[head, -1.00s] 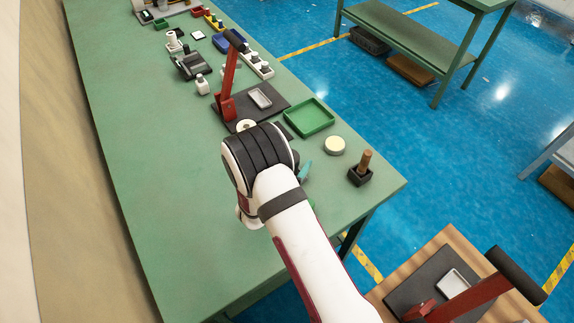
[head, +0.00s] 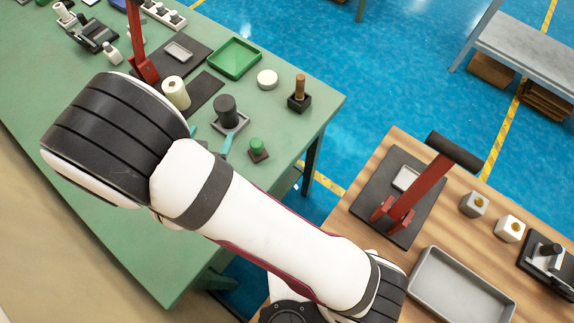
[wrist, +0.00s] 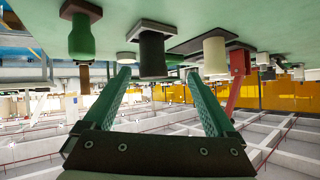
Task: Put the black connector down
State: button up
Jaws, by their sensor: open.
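The black connector (head: 225,108) is a dark cylinder standing upright on a grey square base on the green bench. The wrist view, which is upside down, shows it (wrist: 152,55) between the two finger lines. My gripper (wrist: 158,74) has its teal fingers spread wide, with nothing held. It looks to be beside and apart from the black connector, though the exact gap is unclear. In the head view my arm hides most of the gripper; a teal finger shows near the connector's base.
Close by stand a cream cylinder (head: 176,93), a green knob (head: 257,146), a wooden peg in a black block (head: 299,95) and a round cream disc (head: 267,79). A green tray (head: 234,59) and a red-levered press (head: 140,60) are behind. A wooden table (head: 400,255) is at right.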

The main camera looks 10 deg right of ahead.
notch_tip(320, 180, up, 6)
jog(key=d+r+m+g+y, duration=0.1)
jog(key=g+y, duration=0.3)
jog(key=y, duration=0.1)
jog(key=s+d+r+g, duration=0.2)
jog(key=s+d+r, duration=0.1)
jog(key=s+d, duration=0.3)
jog(key=s+d+r+g, duration=0.3)
jog(key=s+d, duration=0.3)
jog(key=s, duration=0.2)
jog(key=shift+d+n+g, duration=0.3)
jog(key=shift+d, duration=0.05)
jog(key=shift+o, duration=0.7)
jog(key=s+d+r+m+g+h, duration=0.1)
jog(key=s+d+g, duration=0.1)
jog(key=s+d, duration=0.3)
jog(key=s, duration=0.2)
jog(key=shift+s, duration=0.35)
jog(key=shift+d, duration=0.1)
jog(key=shift+w, duration=0.1)
